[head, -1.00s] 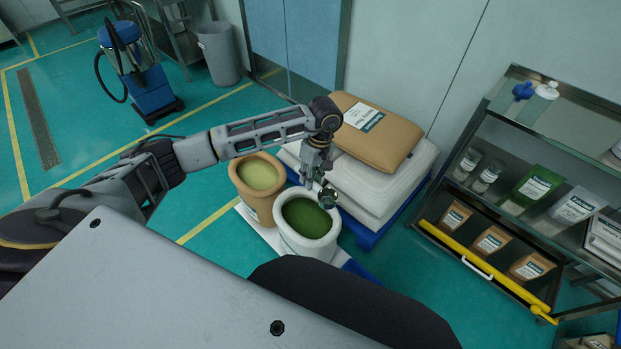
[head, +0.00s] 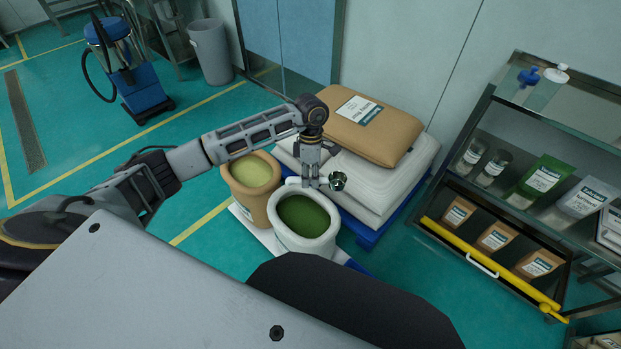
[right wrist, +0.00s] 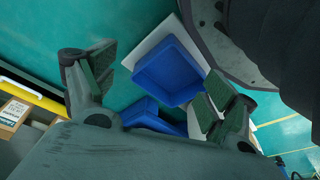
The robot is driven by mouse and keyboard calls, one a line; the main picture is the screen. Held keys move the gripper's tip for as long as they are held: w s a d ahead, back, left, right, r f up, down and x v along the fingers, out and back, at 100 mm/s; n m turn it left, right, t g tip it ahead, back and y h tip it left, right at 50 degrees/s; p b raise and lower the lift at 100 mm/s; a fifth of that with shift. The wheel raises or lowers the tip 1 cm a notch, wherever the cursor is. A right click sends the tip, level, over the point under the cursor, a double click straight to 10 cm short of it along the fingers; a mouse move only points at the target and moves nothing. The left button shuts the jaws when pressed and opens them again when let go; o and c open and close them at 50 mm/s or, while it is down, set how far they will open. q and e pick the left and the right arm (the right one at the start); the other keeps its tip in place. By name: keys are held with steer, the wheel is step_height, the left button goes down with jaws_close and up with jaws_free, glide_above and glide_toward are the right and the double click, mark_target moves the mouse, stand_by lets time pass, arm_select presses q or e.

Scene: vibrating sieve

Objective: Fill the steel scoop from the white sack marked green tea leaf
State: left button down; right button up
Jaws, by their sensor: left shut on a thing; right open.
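The open white sack (head: 287,236) holds dark green leaf and stands on the floor pallet near the middle of the head view. Its marking is not visible. My right gripper (right wrist: 155,74) is open and empty in the right wrist view.
An open brown sack (head: 238,190) of pale yellow-green material stands left of the white one. Behind are stacked white sacks (head: 385,190) with a brown sack (head: 372,130) on top. A shelf rack (head: 470,130) is at right. A blue tray (right wrist: 170,72) lies below my right gripper.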

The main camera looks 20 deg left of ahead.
arm_select(q)
steer(key=f+n+b, duration=0.2)
steer(key=n, duration=0.1)
steer(key=shift+w+a+f+h, duration=0.15)
steer(key=shift+w+f+h, duration=0.05)
steer(key=shift+f+h, duration=0.15)
step_height(320, 180, down, 12)
steer(key=w+a+n+t+b, duration=0.2)
steer(key=n+b, duration=1.1)
steer(key=n, duration=0.7)
steer(key=shift+a+t+b, duration=0.3)
steer(key=shift+a+t, duration=0.15)
steer(key=shift+t, duration=0.35)
arm_select(e)
steer(key=w+a+r, duration=0.1)
steer(key=w+r, duration=0.1)
steer(key=r, duration=0.5)
steer(key=w+a+r+t+y, duration=0.1)
steer(key=w+a+r, duration=0.1)
steer(key=r, duration=0.6)
steer(key=shift+w+a+r, duration=0.15)
steer(key=shift+w, duration=0.15)
arm_select(q)
steer(key=shift+w+f, duration=0.1)
steer(key=shift+f, duration=0.15)
arm_select(e)
steer(key=shift+f, duration=0.2)
